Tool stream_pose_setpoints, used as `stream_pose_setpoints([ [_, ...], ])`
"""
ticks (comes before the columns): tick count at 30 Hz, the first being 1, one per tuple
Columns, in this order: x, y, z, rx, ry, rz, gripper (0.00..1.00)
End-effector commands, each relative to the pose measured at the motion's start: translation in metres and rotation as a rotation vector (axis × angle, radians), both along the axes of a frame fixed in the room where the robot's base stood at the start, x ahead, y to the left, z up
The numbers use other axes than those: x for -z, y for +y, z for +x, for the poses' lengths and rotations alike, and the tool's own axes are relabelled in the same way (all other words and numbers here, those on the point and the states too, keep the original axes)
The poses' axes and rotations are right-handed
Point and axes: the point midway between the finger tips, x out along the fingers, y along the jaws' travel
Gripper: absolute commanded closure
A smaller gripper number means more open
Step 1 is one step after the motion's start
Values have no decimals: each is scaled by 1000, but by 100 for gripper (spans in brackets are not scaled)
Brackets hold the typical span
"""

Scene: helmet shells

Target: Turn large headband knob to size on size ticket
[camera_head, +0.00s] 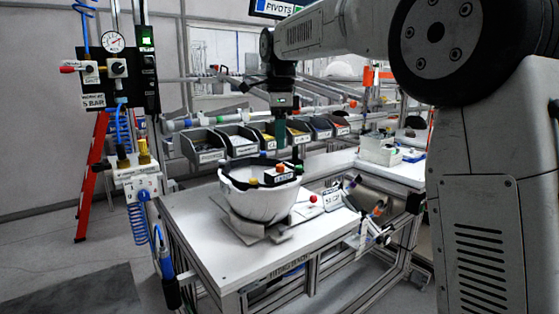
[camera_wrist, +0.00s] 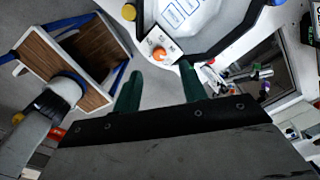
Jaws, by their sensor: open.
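A white helmet shell (camera_head: 262,200) sits open side up on a grey fixture on the bench, with a dark headband inside its rim. An orange knob (camera_head: 280,168) stands at the rim above a small dark label. In the wrist view the orange knob (camera_wrist: 160,54) sits on a white marked plate (camera_wrist: 158,41); its setting is too small to read. A yellow knob (camera_wrist: 128,12) is on the rim further left. A white card (camera_head: 333,199) right of the helmet bears print I cannot read surely. My gripper (camera_wrist: 160,68) is open and empty, its green fingertips apart on either side below the orange knob.
The white bench (camera_head: 205,245) is clear at its front left. Several grey bins (camera_head: 238,140) line its back. A red ball (camera_head: 313,198) stands beside the card. A pole with gauge and blue hoses (camera_head: 138,215) rises at left. Tools hang at the bench's right edge.

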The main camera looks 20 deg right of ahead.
Motion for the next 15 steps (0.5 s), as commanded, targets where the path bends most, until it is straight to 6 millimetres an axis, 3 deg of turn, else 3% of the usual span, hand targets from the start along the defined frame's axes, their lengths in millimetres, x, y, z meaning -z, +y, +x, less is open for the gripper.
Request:
stream_pose_setpoints([
  [9,50,0,0,-4,2,-1,58],
  [15,65,0,0,-4,0,0,58],
])
